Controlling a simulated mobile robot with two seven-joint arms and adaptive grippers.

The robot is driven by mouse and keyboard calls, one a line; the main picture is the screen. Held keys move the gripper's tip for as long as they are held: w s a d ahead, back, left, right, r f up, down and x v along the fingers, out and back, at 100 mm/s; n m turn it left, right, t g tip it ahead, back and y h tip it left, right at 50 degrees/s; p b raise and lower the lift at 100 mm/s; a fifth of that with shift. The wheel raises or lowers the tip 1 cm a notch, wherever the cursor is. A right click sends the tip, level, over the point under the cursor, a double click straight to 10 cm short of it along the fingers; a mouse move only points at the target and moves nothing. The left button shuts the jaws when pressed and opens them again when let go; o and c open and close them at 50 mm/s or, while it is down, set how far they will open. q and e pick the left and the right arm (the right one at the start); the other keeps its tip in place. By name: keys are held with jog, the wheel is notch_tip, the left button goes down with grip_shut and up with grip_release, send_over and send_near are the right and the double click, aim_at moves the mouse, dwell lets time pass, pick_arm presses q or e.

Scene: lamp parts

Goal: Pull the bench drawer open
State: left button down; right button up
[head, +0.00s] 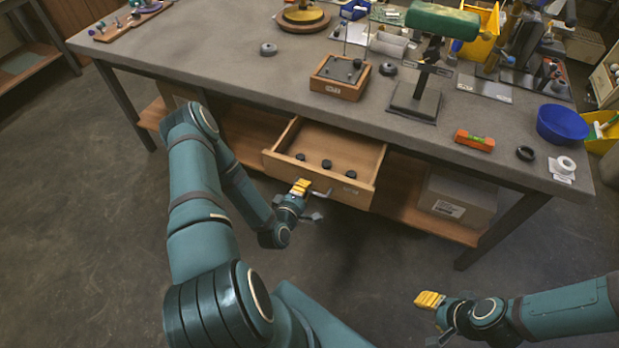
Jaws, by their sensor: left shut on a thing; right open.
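The bench drawer (345,159) is a light wooden box under the workbench top. It stands pulled out toward me, with its inside in view and several small black round parts (326,164) on its floor. My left gripper (309,189) is at the middle of the drawer's front and is shut on the drawer's handle (322,192), which is mostly hidden by the yellow fingertips. My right gripper (431,300) is open and empty, low at the right, well apart from the bench.
The grey workbench (240,55) holds a wooden block (340,77), a green-shaded lamp (442,20), an orange level (474,140) and a blue bowl (562,124). A cardboard box (458,196) sits on the lower shelf right of the drawer. The floor in front is clear.

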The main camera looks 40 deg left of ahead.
pick_arm(q)
jog(key=shift+s+d, duration=0.1)
jog(key=shift+s, duration=0.4)
jog(key=c, duration=1)
grip_release()
jog(key=v, duration=1.2)
